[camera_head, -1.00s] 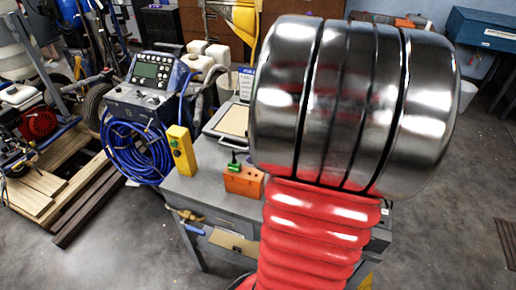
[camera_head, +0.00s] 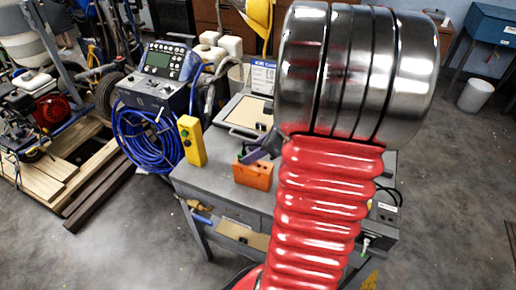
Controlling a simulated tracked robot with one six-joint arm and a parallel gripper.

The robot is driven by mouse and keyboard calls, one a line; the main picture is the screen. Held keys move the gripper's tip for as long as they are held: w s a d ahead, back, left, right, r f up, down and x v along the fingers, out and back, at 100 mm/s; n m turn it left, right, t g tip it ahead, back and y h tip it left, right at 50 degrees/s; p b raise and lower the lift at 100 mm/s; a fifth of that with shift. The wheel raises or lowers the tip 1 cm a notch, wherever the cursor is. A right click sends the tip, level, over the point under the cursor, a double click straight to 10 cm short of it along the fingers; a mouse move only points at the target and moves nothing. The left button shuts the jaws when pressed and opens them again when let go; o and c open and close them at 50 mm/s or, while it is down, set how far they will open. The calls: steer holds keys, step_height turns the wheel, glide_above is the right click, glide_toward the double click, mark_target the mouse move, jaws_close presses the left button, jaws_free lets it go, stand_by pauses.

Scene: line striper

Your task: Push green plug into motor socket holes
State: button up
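The orange block (camera_head: 252,176) with dark holes in its front sits on the grey workbench (camera_head: 210,176). My gripper (camera_head: 246,154) shows as a small dark grey shape just above the block's top left. My own arm hides most of it, and I cannot tell whether its fingers are open or shut. I cannot make out the green plug now; the gripper covers the place where it showed before. A grey box (camera_head: 385,238) with a small connector in its front is at the bench's right side; I cannot tell if it is the motor socket.
A yellow control box (camera_head: 192,141) stands at the bench's left edge. A control panel (camera_head: 160,76) and coiled blue hose (camera_head: 146,138) are behind it. A framed tray (camera_head: 247,113) lies at the back. My red and metal arm blocks the bench's middle.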

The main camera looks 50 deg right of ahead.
steer(key=shift+x, duration=1.15)
steer(key=shift+r, duration=0.1)
steer(key=shift+c, duration=0.6)
jaws_close()
